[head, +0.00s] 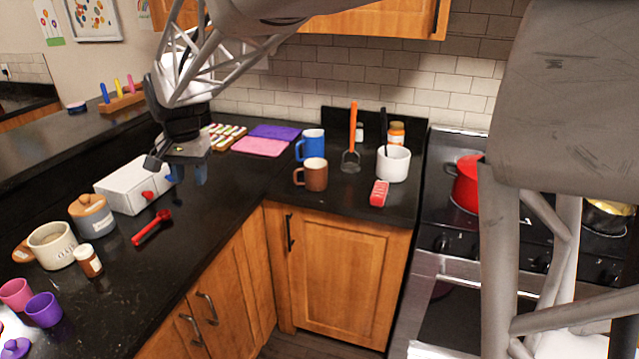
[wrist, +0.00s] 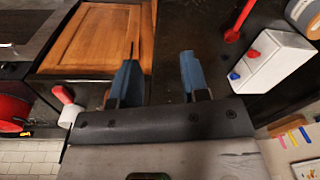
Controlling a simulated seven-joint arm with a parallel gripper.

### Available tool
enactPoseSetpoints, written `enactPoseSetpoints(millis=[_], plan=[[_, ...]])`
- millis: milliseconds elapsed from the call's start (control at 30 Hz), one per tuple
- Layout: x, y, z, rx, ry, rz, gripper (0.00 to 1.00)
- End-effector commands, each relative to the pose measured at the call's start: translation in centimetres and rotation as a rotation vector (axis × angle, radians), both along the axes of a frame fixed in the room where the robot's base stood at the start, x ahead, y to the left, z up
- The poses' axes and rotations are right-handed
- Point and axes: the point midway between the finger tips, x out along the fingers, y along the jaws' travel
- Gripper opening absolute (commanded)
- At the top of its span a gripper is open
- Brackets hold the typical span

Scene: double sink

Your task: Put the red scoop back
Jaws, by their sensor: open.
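The red scoop (head: 150,228) lies on the dark counter in front of the white box (head: 122,188), its bowl end toward the back right. In the wrist view the scoop (wrist: 240,22) is at the upper right, partly cut off by the picture edge. The white box (wrist: 275,65) beside it has a red and a blue knob on its front. My gripper (head: 190,172) hangs above the counter, behind and right of the scoop and apart from it. In the wrist view my gripper (wrist: 158,65) has its two blue fingers spread, with nothing between them.
Canisters (head: 92,214) and a jar (head: 52,246) stand left of the scoop. A brown mug (head: 315,175), a blue mug (head: 310,145) and a white crock (head: 393,164) stand at the back. A red pot (head: 465,187) is on the stove. The counter right of the scoop is clear.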

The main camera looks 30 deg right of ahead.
Motion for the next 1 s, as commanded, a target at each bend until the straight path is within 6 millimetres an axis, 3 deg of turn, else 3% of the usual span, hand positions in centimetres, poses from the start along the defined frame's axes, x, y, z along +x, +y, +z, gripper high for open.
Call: enactPoseSetpoints(millis=[200, 467, 800, 1000], plan=[[-6.9, -4.1, 1.6, -0.012, -0.037, 0.089, 0.41], [-15.2, -8.2, 1.9, -0.035, -0.078, 0.199, 0.41], [-26.1, -12.1, 0.0, -0.076, -0.126, 0.342, 0.41], [-31.3, -13.4, -1.8, -0.101, -0.148, 0.415, 0.41]])
